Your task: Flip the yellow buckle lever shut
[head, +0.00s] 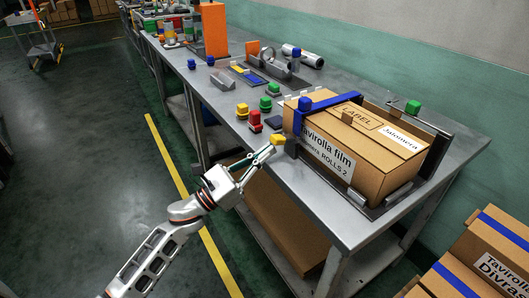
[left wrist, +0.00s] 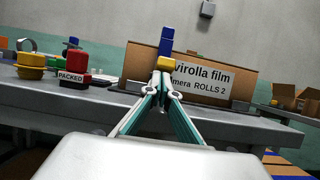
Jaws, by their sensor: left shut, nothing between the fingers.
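The yellow buckle lever (head: 278,139) is at the front left edge of the cardboard box (head: 395,160), near the lower end of the blue strap (head: 330,103). In the left wrist view the yellow lever (left wrist: 165,63) sits below the blue strap (left wrist: 166,46), straight ahead of the fingertips. My left gripper (head: 265,152) is shut and empty, with its tips right by the lever. I cannot tell whether they touch it. The tips partly cover the lever's lower side in the left wrist view. My right gripper is not in view.
The box stands in a dark frame on a grey metal table (head: 232,112). A red stamp (head: 255,121) and several yellow and green button-like pieces stand left of the box. A green-topped post (head: 413,107) is behind it. Strapped boxes (head: 484,250) lie at lower right.

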